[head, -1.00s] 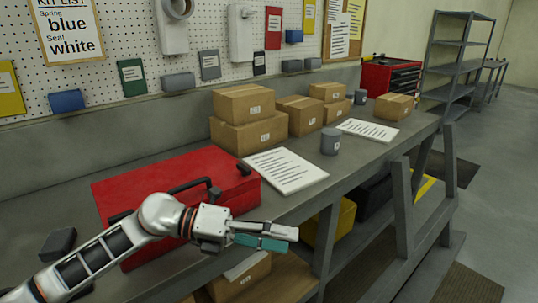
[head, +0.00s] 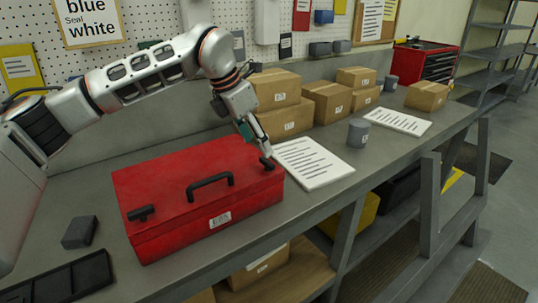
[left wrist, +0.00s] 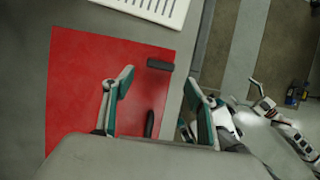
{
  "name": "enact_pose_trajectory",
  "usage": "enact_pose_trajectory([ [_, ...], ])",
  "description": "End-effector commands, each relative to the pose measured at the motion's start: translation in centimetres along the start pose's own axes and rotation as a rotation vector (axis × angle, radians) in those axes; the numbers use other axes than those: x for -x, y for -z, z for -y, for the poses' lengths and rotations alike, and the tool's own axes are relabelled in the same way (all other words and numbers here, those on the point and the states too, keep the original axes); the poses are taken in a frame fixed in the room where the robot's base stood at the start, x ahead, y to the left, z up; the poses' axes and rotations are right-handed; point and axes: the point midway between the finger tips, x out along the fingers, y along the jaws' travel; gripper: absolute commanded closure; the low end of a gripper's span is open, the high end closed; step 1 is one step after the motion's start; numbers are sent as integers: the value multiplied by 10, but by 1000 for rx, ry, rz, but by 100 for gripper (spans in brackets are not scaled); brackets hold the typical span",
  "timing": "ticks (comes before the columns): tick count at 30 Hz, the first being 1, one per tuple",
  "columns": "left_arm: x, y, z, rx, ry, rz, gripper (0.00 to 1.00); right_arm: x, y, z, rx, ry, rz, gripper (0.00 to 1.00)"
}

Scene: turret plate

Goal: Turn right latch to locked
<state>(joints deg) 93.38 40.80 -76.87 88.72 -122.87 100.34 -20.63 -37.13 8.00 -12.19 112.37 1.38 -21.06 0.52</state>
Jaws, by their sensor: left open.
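A red toolbox (head: 165,185) lies shut on the grey bench, with a black carrying handle (head: 210,187) on its lid. The right latch (head: 267,164), a short dark bar, is at the lid's right front corner; the left latch (head: 141,213) is at the left front and lies at a different angle. My left gripper (head: 256,145) points down just above the right latch, fingers apart and empty. In the left wrist view the right latch (left wrist: 160,64) shows just beyond the gap between the open fingertips (left wrist: 160,78). An arm at that view's right edge looks like my right one; its gripper is unclear.
A white printed sheet (head: 312,162) lies right of the toolbox, and a grey cup (head: 358,132) beyond it. Cardboard boxes (head: 283,122) stand behind. A dark block (head: 80,232) and black tray (head: 60,280) lie at left. The bench's front edge is close to the toolbox.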

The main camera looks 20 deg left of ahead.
Motion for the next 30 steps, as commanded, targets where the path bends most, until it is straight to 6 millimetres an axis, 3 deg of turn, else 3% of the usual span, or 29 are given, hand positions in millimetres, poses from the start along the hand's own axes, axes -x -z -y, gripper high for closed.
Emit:
enact_pose_trajectory([
  [10, -52, 0, 2, 0, 5, -1, 43, 4, 2, -3, 1, -4, 6, 7],
  [23, -63, 0, 1, -1, 3, 1, 43, 3, -5, -6, -1, -11, 20, 7],
  [27, -63, 0, 2, -1, 3, 1, 77, 4, -4, -6, -2, -11, 18, 7],
  [28, -63, 0, 2, -1, 3, 1, 82, 4, -4, -6, -2, -11, 18, 7],
  [30, -63, 0, 2, -1, 3, 1, 82, 4, -3, -5, -2, -10, 17, 7],
])
